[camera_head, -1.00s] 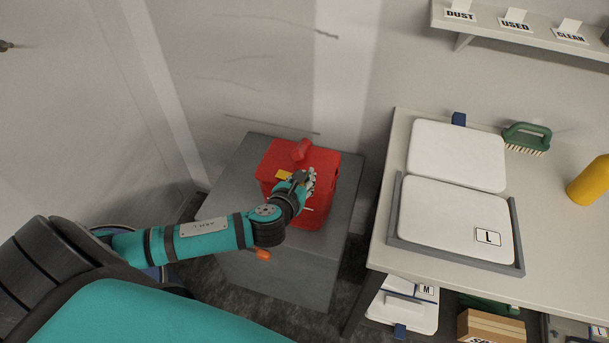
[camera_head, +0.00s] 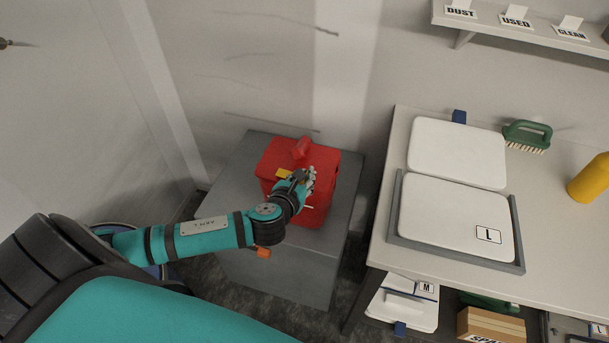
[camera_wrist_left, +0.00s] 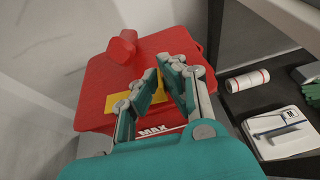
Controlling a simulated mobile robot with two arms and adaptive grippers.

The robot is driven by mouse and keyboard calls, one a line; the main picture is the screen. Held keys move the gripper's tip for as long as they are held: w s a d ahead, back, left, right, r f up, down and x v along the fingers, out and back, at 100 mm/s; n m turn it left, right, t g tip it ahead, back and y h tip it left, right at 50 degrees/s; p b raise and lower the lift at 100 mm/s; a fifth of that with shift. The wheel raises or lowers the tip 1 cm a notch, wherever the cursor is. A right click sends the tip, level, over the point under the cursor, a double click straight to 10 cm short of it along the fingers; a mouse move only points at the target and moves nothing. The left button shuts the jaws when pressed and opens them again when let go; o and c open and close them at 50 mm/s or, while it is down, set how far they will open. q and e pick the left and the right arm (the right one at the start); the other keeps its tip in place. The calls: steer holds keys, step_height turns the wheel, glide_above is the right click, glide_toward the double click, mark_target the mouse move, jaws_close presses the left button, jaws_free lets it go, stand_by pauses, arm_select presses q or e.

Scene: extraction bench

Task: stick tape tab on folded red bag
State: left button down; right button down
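The red bag (camera_head: 285,160) sits on a grey block, boxy, with a folded-looking top and a round red knob-like piece at its back. It also fills much of the left wrist view (camera_wrist_left: 95,85). A yellow tape tab (camera_head: 284,174) lies against its top; in the left wrist view the tab (camera_wrist_left: 118,101) shows behind and between my fingers. My left gripper (camera_wrist_left: 157,68) is over the bag's front part, its fingers apart with a narrow gap at the tips. I see nothing clearly pinched between them; contact with the bag is unclear. My right gripper is out of view.
The grey block (camera_head: 232,187) has bare top around the bag. Walls stand behind and left. To the right a bench (camera_head: 383,232) holds white lids (camera_head: 458,153), a green brush (camera_head: 527,135) and a yellow bottle (camera_head: 590,180). A labelled shelf (camera_head: 485,33) hangs above.

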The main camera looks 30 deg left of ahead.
arm_select(q)
steer(key=shift+f, duration=0.4)
steer(key=shift+s+f, duration=0.15)
stand_by(1.7)
steer(key=c, duration=1.4)
jaws_free()
steer(key=v, duration=1.2)
steer(key=shift+a, duration=0.1)
steer(key=shift+c, duration=0.2)
